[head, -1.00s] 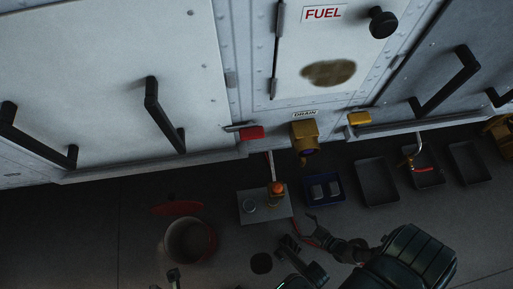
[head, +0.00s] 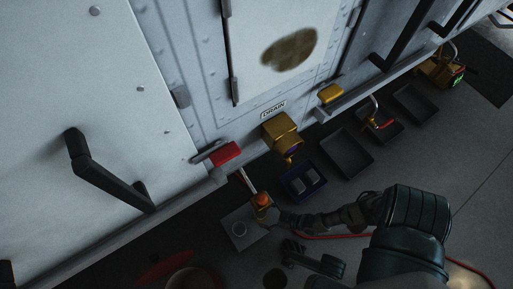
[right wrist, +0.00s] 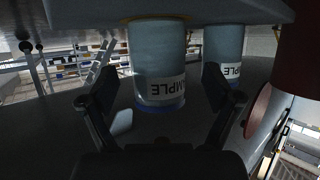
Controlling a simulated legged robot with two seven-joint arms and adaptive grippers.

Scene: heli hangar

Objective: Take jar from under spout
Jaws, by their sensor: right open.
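My right gripper (head: 272,217) is at the stand's right edge. The right wrist view is upside down: my right gripper (right wrist: 160,92) is open, its fingers either side of a pale jar (right wrist: 158,52) with a SAMPLE label and blue rim. A second labelled jar (right wrist: 224,42) stands behind the right finger. My left gripper is out of view.
A red handle (head: 226,154) and a yellow drain housing (head: 281,132) project from the panel above. A blue bin (head: 302,182) and dark trays (head: 346,153) line the wall. A bucket (head: 190,281) is at bottom left. A red hose crosses the floor.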

